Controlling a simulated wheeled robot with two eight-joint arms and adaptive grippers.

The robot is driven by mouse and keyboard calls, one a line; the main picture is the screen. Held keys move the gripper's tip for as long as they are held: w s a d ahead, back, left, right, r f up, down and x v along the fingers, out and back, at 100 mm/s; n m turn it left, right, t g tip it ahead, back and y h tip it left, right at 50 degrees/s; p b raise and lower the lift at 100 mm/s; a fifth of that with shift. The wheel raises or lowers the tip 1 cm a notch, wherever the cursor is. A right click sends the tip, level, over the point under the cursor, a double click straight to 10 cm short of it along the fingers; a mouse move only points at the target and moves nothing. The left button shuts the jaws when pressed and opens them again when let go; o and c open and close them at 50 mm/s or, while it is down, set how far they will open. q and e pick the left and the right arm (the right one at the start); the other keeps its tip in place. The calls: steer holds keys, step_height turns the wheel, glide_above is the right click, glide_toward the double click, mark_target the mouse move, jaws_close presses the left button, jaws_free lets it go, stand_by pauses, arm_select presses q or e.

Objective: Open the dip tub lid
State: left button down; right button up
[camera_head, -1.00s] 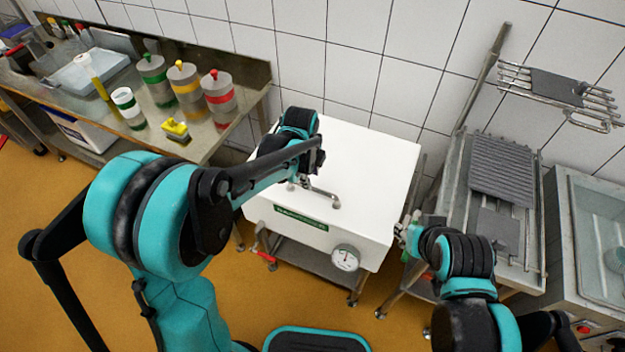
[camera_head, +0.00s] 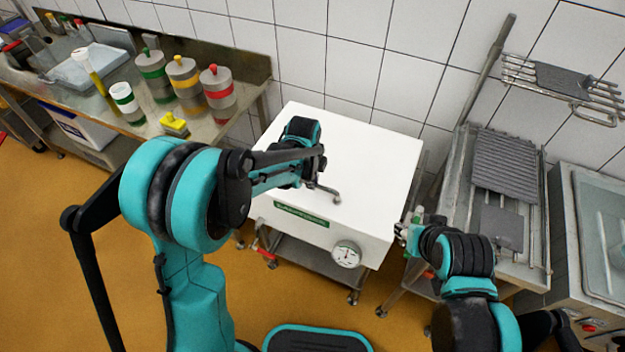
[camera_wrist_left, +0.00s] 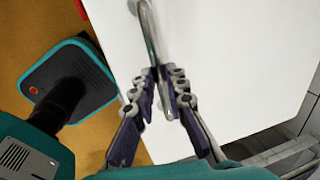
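The dip tub (camera_head: 275,222) is a white box on a metal stand, with a green label and a round dial on its front. Its flat white lid (camera_head: 372,150) looks down and level. A bent metal handle (camera_head: 325,190) on the lid shows in the left wrist view (camera_wrist_left: 148,22) too. My left gripper (camera_head: 309,180) is over the lid; in its wrist view the fingers (camera_wrist_left: 160,78) are close together on both sides of the handle bar. My right gripper (camera_head: 404,230) is beside the tub's right side; its fingers are too small to read.
A steel counter (camera_head: 215,128) at the left holds several banded canisters and a yellow-topped item (camera_head: 174,124). A rack with a ribbed grey mat (camera_head: 504,165) stands close at the right, beside a steel basin (camera_head: 575,215). A wall rack (camera_head: 560,82) is above. Tiled wall is behind the tub.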

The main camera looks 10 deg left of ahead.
arm_select(q)
steer(key=w+d+r+p, duration=0.1)
steer(key=w+r+p, duration=0.2)
steer(key=r, duration=0.4)
steer(key=w+d+r+p, duration=0.1)
steer(key=w+r+p, duration=0.3)
steer(key=r, duration=0.3)
steer(key=w+d+r+g+p, duration=0.1)
steer(key=w+r+p, duration=0.2)
steer(key=r+p, duration=0.3)
steer(key=shift+w+d+r, duration=0.25)
steer(key=shift+w+r, duration=0.1)
steer(key=shift+r, duration=0.3)
